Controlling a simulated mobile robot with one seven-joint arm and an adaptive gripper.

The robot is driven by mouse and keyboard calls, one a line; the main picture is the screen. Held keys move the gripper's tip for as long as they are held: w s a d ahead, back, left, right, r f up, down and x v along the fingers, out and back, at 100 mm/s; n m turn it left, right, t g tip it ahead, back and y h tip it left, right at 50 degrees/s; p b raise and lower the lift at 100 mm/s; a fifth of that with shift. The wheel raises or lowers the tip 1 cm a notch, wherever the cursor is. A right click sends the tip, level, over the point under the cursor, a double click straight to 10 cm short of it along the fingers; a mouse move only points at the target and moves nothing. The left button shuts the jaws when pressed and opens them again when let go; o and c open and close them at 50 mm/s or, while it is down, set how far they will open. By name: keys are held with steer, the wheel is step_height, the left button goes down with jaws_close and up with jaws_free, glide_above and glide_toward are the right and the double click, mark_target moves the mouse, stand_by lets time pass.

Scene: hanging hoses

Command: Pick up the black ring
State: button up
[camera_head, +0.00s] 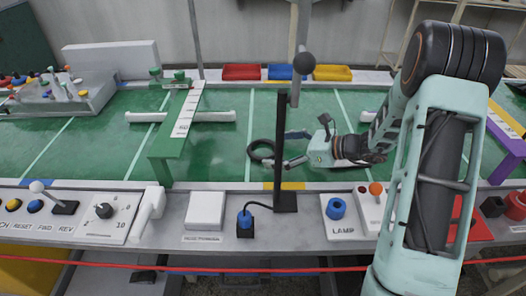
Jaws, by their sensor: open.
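The black ring (257,149) lies flat on the green table surface, left of the arm's end. My gripper (291,148) reaches in from the right with its fingers pointing left, and its jaws are open. One dark finger is at the far side and one greyish finger is at the near side. The lower fingertip is close to the ring's right edge; I cannot tell whether it touches. A black upright post stands in front and hides part of the ring's right side and the fingertip area.
The black post (280,150) with its foot on the front ledge stands close to my gripper. A green bench-like stand (172,135) is to the left. Red (241,72), blue (279,72) and yellow (333,73) bins are at the back. Green surface left of the ring is clear.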

steer(key=x, duration=0.2)
steer(key=shift+w+a+f, duration=0.15)
steer(key=shift+a, duration=0.15)
steer(key=shift+c, duration=0.2)
steer(key=c, duration=1.2)
